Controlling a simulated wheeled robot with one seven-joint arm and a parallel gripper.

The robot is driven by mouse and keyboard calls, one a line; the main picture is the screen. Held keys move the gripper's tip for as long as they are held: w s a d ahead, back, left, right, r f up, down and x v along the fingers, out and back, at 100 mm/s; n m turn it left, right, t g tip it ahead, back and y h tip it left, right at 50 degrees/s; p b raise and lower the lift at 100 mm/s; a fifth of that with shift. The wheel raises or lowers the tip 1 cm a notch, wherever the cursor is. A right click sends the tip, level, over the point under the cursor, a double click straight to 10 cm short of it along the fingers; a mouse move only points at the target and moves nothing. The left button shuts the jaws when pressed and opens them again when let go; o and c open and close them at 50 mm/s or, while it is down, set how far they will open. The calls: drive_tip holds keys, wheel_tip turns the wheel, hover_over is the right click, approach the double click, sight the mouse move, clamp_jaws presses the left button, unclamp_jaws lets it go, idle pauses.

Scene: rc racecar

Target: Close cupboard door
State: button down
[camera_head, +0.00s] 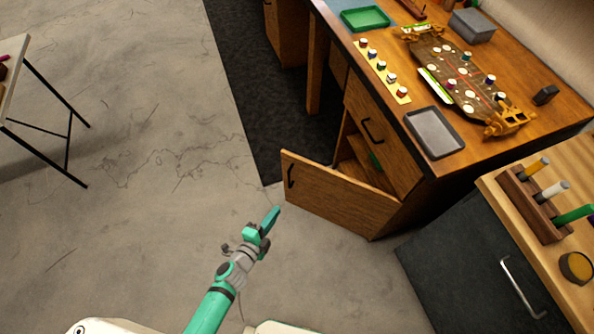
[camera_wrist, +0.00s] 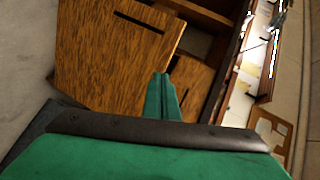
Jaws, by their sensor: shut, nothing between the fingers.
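The cupboard door (camera_head: 335,195) is a wooden panel with a dark handle near its left edge. It stands open, swung out from the wooden desk, with the cupboard interior (camera_head: 357,160) showing behind it. In the wrist view the door (camera_wrist: 110,55) fills the upper left, with its dark handle slot near the top. My gripper (camera_head: 273,215) is green and shut, with nothing held. It is in front of the door, near its lower left end in the head view. In the wrist view the closed fingertips (camera_wrist: 162,77) overlap the door's lower right part; I cannot tell whether they touch it.
The desk top (camera_head: 400,90) holds a green tray (camera_head: 365,18), a grey tray (camera_head: 434,131) and a brown car chassis (camera_head: 460,75). A dark cabinet (camera_head: 470,255) stands to the right. A table (camera_head: 14,75) stands at far left. The concrete floor (camera_head: 130,170) on the left is clear.

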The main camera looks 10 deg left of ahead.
drive_tip(key=w+f+m, duration=0.3)
drive_tip(key=w, duration=0.6)
approach(302, 165)
drive_tip(key=w+f, duration=0.2)
drive_tip(key=w, duration=0.1)
drive_tip(key=shift+w+d, duration=0.25)
drive_tip(key=shift+w, duration=0.45)
drive_tip(key=shift+w+d, duration=0.3)
drive_tip(key=shift+w, duration=0.35)
